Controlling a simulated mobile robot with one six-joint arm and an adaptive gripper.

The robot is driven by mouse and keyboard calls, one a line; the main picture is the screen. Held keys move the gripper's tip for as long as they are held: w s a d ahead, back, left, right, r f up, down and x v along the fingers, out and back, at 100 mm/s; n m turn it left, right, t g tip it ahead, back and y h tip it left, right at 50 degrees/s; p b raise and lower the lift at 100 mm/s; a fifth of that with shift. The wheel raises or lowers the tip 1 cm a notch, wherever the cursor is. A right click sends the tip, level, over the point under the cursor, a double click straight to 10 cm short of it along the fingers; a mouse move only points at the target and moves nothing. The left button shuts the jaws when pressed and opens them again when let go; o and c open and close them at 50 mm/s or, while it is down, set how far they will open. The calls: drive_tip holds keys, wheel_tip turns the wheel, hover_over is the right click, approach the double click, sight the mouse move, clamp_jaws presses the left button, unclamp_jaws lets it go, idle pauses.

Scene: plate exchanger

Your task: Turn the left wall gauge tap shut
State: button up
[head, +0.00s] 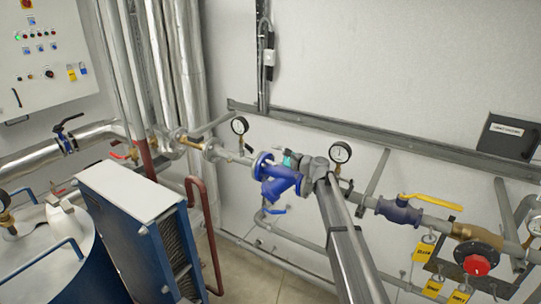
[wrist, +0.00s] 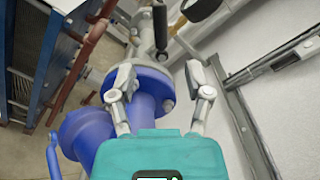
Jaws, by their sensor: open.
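The left wall gauge (head: 239,125), a round white dial with a dark rim, stands above the pipe at the centre of the head view. Its rim (wrist: 203,9) shows at the top of the wrist view. A black tap lever (wrist: 160,28) lies just below and left of it, roughly in line with the pipe. My gripper (wrist: 160,75) is open and empty. Its fingers straddle the pipe line, short of the lever and apart from it. In the head view its teal body (head: 290,158) is beside the blue strainer, and its fingers are hard to make out.
The blue strainer (head: 282,180) lies close below my fingers. The right gauge (head: 340,152) is near my arm. A blue plate exchanger (head: 130,225) and red pipe (head: 205,225) stand left. A grey wall rail (head: 380,143) runs behind. Yellow-handled valve (head: 432,201) is at right.

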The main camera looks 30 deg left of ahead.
drive_tip(key=c, duration=0.6)
drive_tip(key=shift+s+d+f+n+b, duration=0.2)
drive_tip(key=shift+d+n+b, duration=0.1)
drive_tip(key=shift+n, duration=0.2)
clamp_jaws()
drive_tip(key=shift+s+d+f+n+t+y+b, duration=0.45)
drive_tip(key=shift+d+n+t+b, duration=0.6)
drive_tip(key=shift+n, duration=1.25)
drive_tip(key=shift+s+d+f+n+t+y+b, duration=0.2)
drive_tip(key=shift+s+d+f+n+t+b, duration=0.45)
drive_tip(key=shift+d+n+b, duration=1.2)
drive_tip(key=shift+s+d+f+n+t+y+b, duration=0.4)
drive_tip(key=shift+d+n+t+b, duration=0.4)
drive_tip(key=shift+n, duration=1.95)
drive_tip(key=shift+d, duration=0.15)
